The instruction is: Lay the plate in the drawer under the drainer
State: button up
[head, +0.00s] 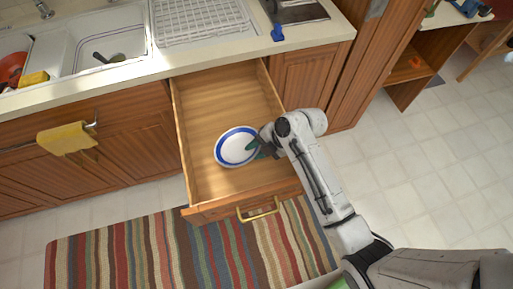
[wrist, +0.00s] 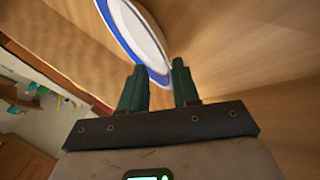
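The plate (head: 237,146), white with a blue band, appears to lie flat on the drawer floor near its front right. The wooden drawer (head: 225,95) is pulled out under the white drainer (head: 200,24) and holds nothing else that I can see. My gripper (head: 262,148) is inside the drawer at the plate's right edge. In the wrist view the two dark green fingers (wrist: 158,82) stand apart, with the rim of the plate (wrist: 138,32) at their tips. I cannot tell whether a finger touches the rim.
The drawer front with its brass handle (head: 258,210) sticks out over a striped rug (head: 150,250). A sink (head: 95,50) and a yellow cloth (head: 67,138) are at the left. A wooden cabinet (head: 308,75) stands right of the drawer. Tiled floor (head: 430,150) at the right is clear.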

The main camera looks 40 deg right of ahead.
jog(key=shift+r, duration=0.25)
jog(key=shift+s+d+r, duration=0.15)
jog(key=shift+d+r, duration=0.05)
jog(key=shift+d, duration=0.05)
jog(key=v, duration=1.1)
jog(key=shift+b, duration=0.4)
jog(key=shift+s, duration=0.1)
